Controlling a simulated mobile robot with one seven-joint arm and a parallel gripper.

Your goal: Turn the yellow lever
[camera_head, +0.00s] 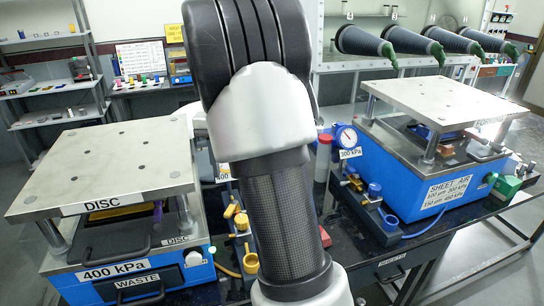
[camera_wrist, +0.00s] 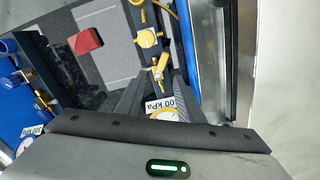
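A yellow lever (camera_wrist: 161,68) on a line of brass fittings shows in the wrist view, just beyond the fingertips of my gripper (camera_wrist: 158,80). Its two dark fingers are apart, with a gap between them and nothing visibly held. A round yellow fitting (camera_wrist: 148,38) sits farther along the same line. A gauge with a kPa label (camera_wrist: 160,103) shows between the fingers, partly hidden by the gripper body. In the head view, yellow fittings (camera_head: 241,222) show left of my arm, which hides part of that area. My gripper is hidden there.
The blue DISC press (camera_head: 105,165) stands left and the SHEET AIR press (camera_head: 440,105) right. A 300 kPa gauge (camera_head: 346,136) and blue-capped fittings (camera_head: 375,190) stand right of my arm. A red block (camera_wrist: 87,40) lies on a grey surface in the wrist view.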

